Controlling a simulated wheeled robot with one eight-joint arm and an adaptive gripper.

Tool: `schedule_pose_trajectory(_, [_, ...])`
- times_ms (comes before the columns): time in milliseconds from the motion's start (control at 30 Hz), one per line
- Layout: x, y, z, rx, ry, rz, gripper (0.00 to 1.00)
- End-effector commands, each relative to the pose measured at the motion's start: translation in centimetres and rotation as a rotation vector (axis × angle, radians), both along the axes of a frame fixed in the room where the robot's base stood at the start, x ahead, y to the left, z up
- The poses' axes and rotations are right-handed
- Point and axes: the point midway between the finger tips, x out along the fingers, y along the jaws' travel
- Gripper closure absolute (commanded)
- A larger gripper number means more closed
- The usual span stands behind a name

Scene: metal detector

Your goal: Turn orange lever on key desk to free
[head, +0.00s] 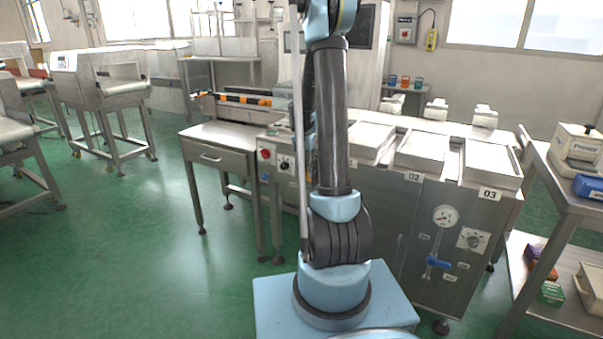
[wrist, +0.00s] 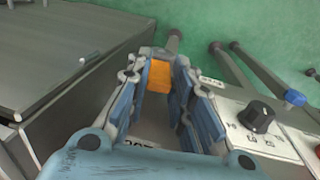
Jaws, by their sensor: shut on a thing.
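The orange lever (wrist: 159,76) shows in the wrist view between the two blue-grey fingers of my gripper (wrist: 161,66). The fingers are shut on it, one on each side. Its base is hidden by the gripper, so I cannot tell which marked position it points to. A grey panel with a black knob (wrist: 257,115) lies just right of the gripper, with partly readable markings.
In the head view a small panel with a red button (head: 265,154) stands left of my arm, beside a steel side table (head: 228,134). A cabinet with a gauge (head: 445,216) and blue handle (head: 438,263) is to the right. Green floor is open at the left.

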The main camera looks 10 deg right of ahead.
Motion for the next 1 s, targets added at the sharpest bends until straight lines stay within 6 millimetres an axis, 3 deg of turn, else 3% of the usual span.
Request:
schedule_pose_trajectory(300, [-0.1,-0.4,0.0,-0.007,0.005,-0.006,1.00])
schedule_pose_trajectory(333, [-0.1,-0.4,0.0,-0.007,0.005,-0.006,0.77])
schedule_pose_trajectory(400, [-0.1,-0.4,0.0,-0.006,0.004,-0.007,0.61])
schedule_pose_trajectory(433, [-0.1,-0.4,0.0,-0.006,0.004,-0.007,0.58])
schedule_pose_trajectory(800, [0.0,-0.4,0.2,-0.005,0.003,-0.006,0.58])
schedule_pose_trajectory(1000, [0.2,-0.2,2.1,-0.005,0.003,-0.006,0.58])
